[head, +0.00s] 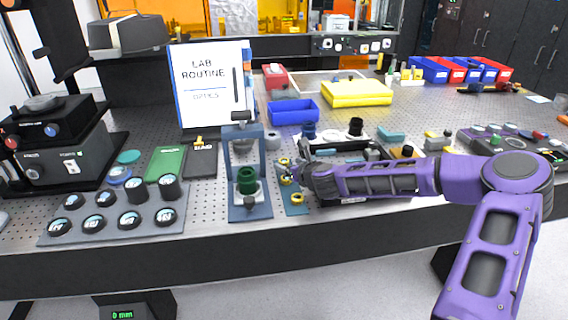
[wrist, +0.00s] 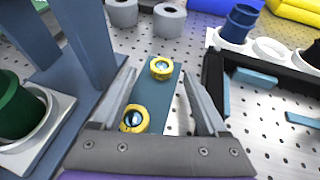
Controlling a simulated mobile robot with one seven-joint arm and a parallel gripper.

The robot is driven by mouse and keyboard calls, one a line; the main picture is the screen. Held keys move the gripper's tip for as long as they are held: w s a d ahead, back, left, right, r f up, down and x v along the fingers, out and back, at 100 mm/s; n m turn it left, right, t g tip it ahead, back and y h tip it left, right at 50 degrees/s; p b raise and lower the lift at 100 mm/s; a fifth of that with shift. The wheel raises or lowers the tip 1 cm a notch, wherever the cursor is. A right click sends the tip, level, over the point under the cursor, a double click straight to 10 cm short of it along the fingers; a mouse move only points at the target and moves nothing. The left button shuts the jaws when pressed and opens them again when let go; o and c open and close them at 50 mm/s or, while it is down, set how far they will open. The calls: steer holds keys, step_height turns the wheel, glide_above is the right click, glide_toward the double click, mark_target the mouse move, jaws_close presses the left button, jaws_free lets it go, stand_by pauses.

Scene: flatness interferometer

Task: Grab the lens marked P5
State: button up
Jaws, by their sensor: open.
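Small lenses in gold rings sit on a narrow blue plate (head: 295,208). The head view shows a back one (head: 284,162), a middle one (head: 286,180) and a front one (head: 297,198). The wrist view shows two, a far lens (wrist: 161,68) and a near lens (wrist: 135,119), on the plate (wrist: 158,97). No P5 mark is legible on any lens. My gripper (head: 300,174) is beside the plate. In the wrist view my gripper (wrist: 160,76) is open and empty, its fingers on either side of the plate. I cannot tell its height above the lenses.
A blue stand with a green cylinder (head: 247,180) rises close left of the plate. A grey board with several dark round mounts (head: 110,232) lies farther left. A black-and-white rack (wrist: 225,53) stands close right. Grey cylinders (wrist: 168,20) and a blue bin (head: 293,112) are behind.

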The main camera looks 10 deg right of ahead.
mark_target(285, 162)
steer(key=x, duration=0.3)
steer(key=shift+w+f, duration=0.15)
steer(key=shift+w, duration=0.1)
steer(key=shift+d, duration=0.1)
jaws_close()
